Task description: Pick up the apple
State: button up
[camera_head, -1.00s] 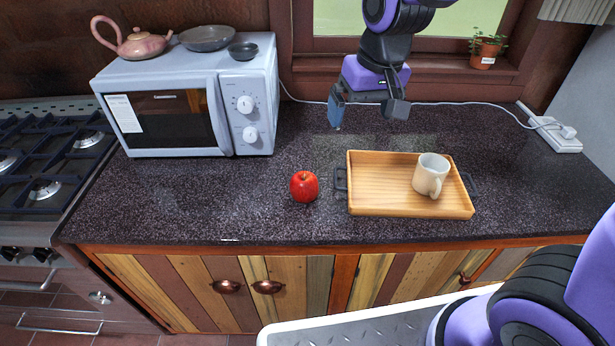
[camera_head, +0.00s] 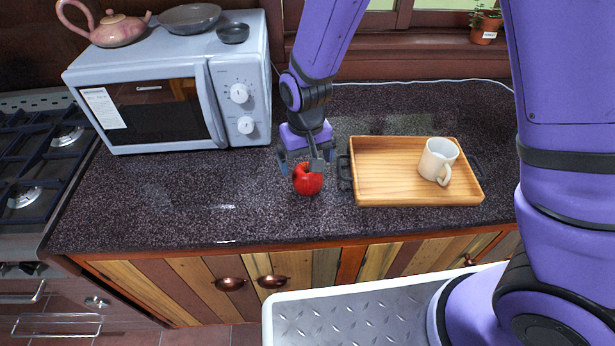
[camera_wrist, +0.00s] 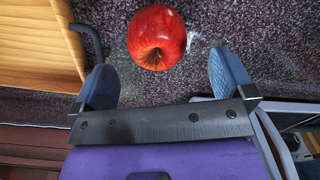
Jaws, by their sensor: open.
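A red apple (camera_head: 308,180) sits on the dark speckled counter, left of the wooden tray. Whether a finger touches the apple cannot be told.
The wooden tray (camera_head: 385,196) with dark handles stands close on the apple's right and holds a white mug (camera_head: 438,162). A microwave (camera_head: 150,105) stands at the back left. The counter (camera_head: 190,200) is clear left of the apple.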

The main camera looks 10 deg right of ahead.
aim_at(307, 169)
jog(key=shift+w+d+f, duration=0.1)
jog(key=shift+w+f, duration=0.05)
jog(key=shift+f, duration=1.55)
jog(key=shift+w+d+f, duration=0.1)
jog(key=shift+w+f, duration=0.05)
jog(key=shift+f, duration=1.55)
jog(key=c, duration=1)
jog(key=shift+o, duration=0.2)
jog(key=shift+r, duration=0.2)
